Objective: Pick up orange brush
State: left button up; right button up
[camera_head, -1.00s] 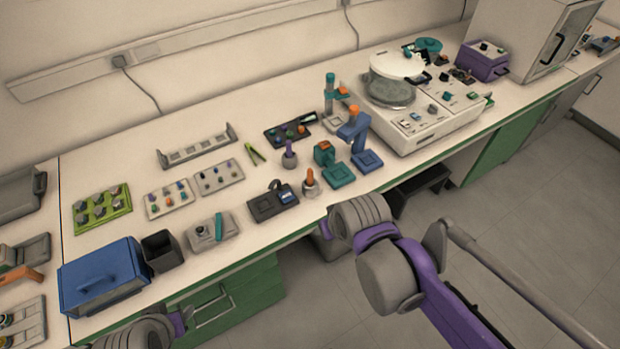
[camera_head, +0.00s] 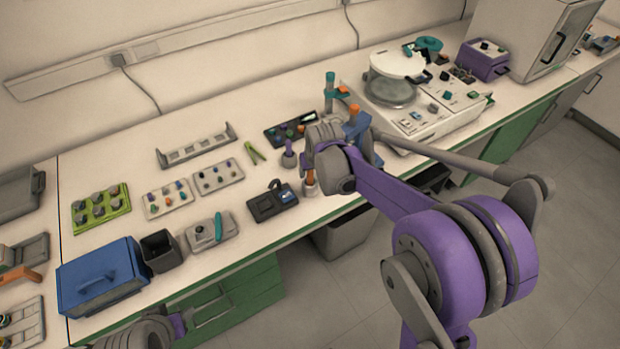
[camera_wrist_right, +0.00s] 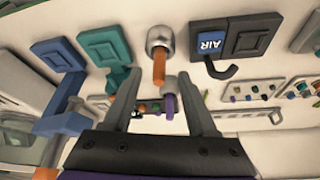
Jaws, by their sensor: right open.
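The orange brush (camera_head: 310,177) stands upright in a small round grey holder near the bench's front edge, partly beside my right wrist in the head view. In the right wrist view the orange brush (camera_wrist_right: 158,68) sticks out of its grey holder (camera_wrist_right: 160,38). My right gripper (camera_wrist_right: 162,80) is open, its two fingers apart on either side of the brush's line of view; I cannot tell how far off the brush is. In the head view my right arm hides the fingers. My left arm (camera_head: 140,332) shows at the lower left; its jaw state is unclear.
A purple-handled tool (camera_head: 289,148) stands in a similar holder behind the brush. A black box with a blue label (camera_head: 273,202) lies left of it. Blue and teal stands (camera_wrist_right: 62,118) are close on the other side.

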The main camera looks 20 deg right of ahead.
aim_at(311, 177)
jog(key=x, duration=0.5)
jog(key=shift+f, duration=0.4)
jog(key=shift+c, duration=0.3)
grip_shut()
